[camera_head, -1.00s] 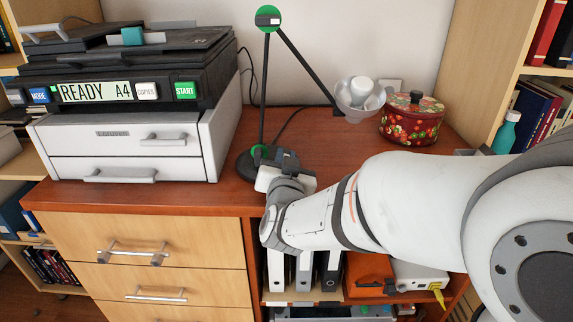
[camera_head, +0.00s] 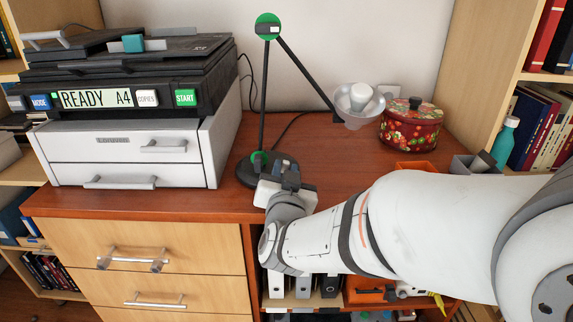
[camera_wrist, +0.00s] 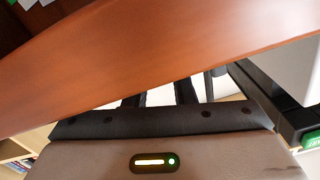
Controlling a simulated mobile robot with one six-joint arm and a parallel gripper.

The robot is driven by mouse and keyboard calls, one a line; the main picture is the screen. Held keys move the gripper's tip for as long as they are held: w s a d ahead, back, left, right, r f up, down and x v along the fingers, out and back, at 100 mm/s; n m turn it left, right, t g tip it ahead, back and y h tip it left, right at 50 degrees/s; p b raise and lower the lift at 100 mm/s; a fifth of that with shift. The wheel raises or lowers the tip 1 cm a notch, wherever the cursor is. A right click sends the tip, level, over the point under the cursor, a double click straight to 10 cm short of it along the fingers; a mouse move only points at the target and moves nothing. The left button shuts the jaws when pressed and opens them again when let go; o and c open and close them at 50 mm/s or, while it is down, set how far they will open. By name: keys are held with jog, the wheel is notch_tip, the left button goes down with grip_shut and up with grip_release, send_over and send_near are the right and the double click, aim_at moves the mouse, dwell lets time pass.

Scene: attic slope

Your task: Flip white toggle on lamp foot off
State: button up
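The black desk lamp stands on the desk, its round dark foot (camera_head: 247,172) beside the white printer. Its two thin arms meet at a green joint (camera_head: 268,27) with a small white part on it. The silver lamp head (camera_head: 359,104) hangs to the right. My gripper (camera_head: 279,170) is at the front right of the foot and covers part of it. Whether it touches the foot I cannot tell. In the wrist view my gripper's two dark fingers (camera_wrist: 160,97) are apart with nothing seen between them. I cannot make out the white toggle on the foot; my gripper may hide it.
A printer (camera_head: 130,150) with a black copier on top is close on the left. A red flowered pot (camera_head: 410,128), an orange tray (camera_head: 415,166) and a grey box (camera_head: 470,165) are to the right. The desk (camera_head: 335,165) is clear between foot and pot.

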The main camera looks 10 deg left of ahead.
jog(key=v, duration=0.5)
jog(key=shift+s+d+p, duration=0.1)
jog(key=shift+s+p, duration=0.1)
jog(key=shift+p, duration=0.15)
